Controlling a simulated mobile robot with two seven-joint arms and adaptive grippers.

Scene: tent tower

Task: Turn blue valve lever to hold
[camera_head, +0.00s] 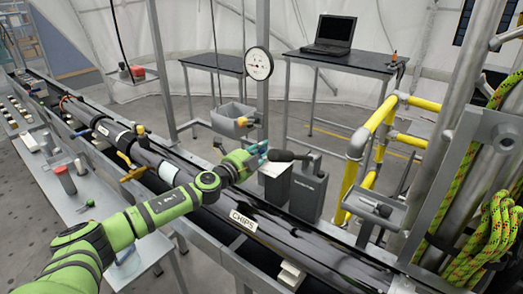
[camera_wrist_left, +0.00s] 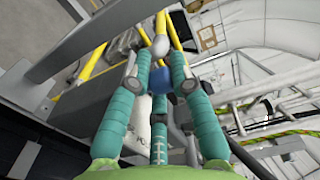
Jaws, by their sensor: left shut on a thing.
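My left arm comes in from the left across the long pipe bench, and its teal-fingered left gripper (camera_head: 256,160) is over the far side of the pipes. In the left wrist view, the fingers of this gripper (camera_wrist_left: 160,64) close around a rounded blue part (camera_wrist_left: 160,80), which I take to be the blue valve lever. A pale grey knob (camera_wrist_left: 160,46) shows just beyond the fingertips. In the head view the fingers mostly hide the lever. A dark rounded bar (camera_head: 288,156) sticks out to the right of the gripper. The lever's exact angle cannot be told. My right gripper is not in view.
A pipe labelled CHIPS (camera_head: 243,219) runs along the bench. Grey boxes (camera_head: 308,187) stand just beyond the gripper. A round gauge (camera_head: 259,64) is on a post behind. Yellow rails (camera_head: 352,172) and coiled green rope (camera_head: 490,235) are at the right. A laptop (camera_head: 331,34) sits on a back table.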

